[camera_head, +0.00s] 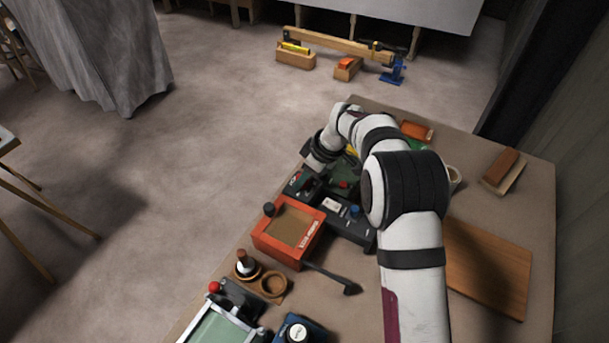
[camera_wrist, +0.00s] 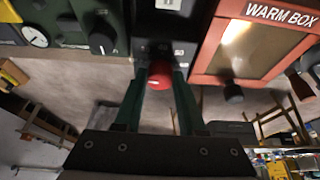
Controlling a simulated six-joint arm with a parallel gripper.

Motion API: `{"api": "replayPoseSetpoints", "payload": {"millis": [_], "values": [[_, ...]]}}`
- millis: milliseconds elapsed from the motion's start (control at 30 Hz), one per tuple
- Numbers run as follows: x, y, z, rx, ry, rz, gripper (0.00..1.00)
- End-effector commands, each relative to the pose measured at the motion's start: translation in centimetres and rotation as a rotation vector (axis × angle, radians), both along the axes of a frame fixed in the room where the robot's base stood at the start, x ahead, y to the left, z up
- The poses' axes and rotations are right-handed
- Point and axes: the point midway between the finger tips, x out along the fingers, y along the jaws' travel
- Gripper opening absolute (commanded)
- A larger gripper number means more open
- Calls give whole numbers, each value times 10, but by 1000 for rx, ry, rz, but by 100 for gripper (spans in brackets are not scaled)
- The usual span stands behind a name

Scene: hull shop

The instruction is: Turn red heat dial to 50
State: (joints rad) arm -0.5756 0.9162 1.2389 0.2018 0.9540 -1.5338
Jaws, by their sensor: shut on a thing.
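The red dial (camera_wrist: 160,75) sticks out from the front of a black box (camera_wrist: 155,48) in the wrist view. My gripper (camera_wrist: 160,82) has one dark green finger on each side of the dial and is shut on it. The dial's scale and pointer cannot be read. In the head view the black box (camera_head: 303,185) stands near the table's left edge, and my wrist is bent over it. My fingertips and their grip on the dial cannot be made out there.
The orange-red warm box (camera_wrist: 205,55), with a black knob (camera_wrist: 233,92), stands close on the right in the wrist view. A dark green unit with a black knob (camera_wrist: 102,40) and a gauge (camera_wrist: 35,36) is on the left. The floor beyond the table's left edge is open.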

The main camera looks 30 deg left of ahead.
Motion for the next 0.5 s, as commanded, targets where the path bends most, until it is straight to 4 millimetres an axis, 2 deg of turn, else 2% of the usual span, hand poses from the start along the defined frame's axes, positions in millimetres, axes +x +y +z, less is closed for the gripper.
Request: {"api": "replayPoseSetpoints", "payload": {"millis": [33,67,100,500], "values": [[0,0,0,0,1,0,6],[0,0,0,0,1,-1,1],[0,0,0,0,1,-1,0],[-1,0,1,0,0,-64,0]]}}
